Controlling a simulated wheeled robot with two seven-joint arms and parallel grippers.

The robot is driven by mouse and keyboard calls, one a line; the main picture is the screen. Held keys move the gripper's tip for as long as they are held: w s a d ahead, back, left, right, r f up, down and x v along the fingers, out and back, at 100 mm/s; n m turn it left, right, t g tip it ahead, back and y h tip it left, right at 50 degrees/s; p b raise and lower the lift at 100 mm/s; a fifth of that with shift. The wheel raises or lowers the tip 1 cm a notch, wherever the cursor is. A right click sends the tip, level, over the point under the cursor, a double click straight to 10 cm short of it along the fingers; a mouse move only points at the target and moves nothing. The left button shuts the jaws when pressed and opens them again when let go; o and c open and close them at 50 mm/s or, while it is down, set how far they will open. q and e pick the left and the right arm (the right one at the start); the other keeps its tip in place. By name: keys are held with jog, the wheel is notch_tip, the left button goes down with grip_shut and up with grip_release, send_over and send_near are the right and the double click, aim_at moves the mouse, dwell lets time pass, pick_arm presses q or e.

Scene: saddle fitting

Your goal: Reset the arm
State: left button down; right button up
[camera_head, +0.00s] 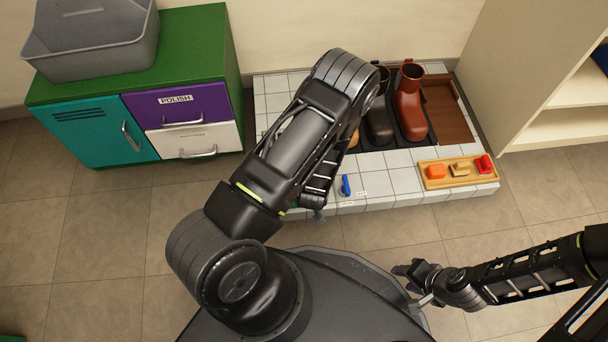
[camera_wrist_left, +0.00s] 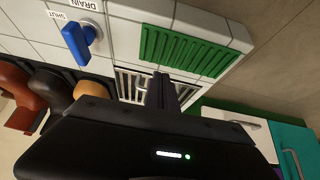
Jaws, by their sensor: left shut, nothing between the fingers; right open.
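My left arm reaches in from the lower left and folds over the tiled platform (camera_head: 405,185). Its gripper is mostly hidden behind my own arm links in the head view. In the left wrist view the fingers of my left gripper (camera_wrist_left: 162,92) are together with nothing between them, over a metal grate (camera_wrist_left: 130,84) and beside a green ribbed pad (camera_wrist_left: 190,50). My right gripper (camera_head: 412,284) is low in the head view, open and empty, in front of the platform and apart from it.
A blue drain handle (camera_head: 346,185) is at the platform's front edge. Boots (camera_head: 409,105) stand behind it. A wooden tray (camera_head: 432,186) holds small coloured pieces. A green-topped cabinet (camera_head: 190,50) with a grey bin (camera_head: 95,45) stands left, shelves (camera_head: 550,75) right.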

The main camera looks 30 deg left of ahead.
dwell(0.6)
pick_arm(q)
jog(key=s+d+r+m+g+h, duration=0.2)
jog(key=s+d+r+m+h, duration=0.15)
jog(key=s+d, duration=0.45)
jog(key=s+d+r+m+g+h, duration=0.1)
jog(key=s+d+r+m+h, duration=0.3)
jog(key=d, duration=0.8)
notch_tip(320, 180, up, 34)
jog(key=s+d+n+g+p, duration=0.1)
jog(key=p, duration=3.3)
jog(key=shift+s+f+h, duration=0.2)
jog(key=shift+s+h, duration=0.1)
jog(key=shift+h, duration=0.05)
pick_arm(e)
notch_tip(320, 180, up, 34)
jog(key=s+a, duration=0.1)
jog(key=s, duration=0.1)
jog(key=shift+s+a+r+g, duration=0.15)
jog(key=shift+s+a+g, duration=0.15)
jog(key=shift+s+a, duration=0.1)
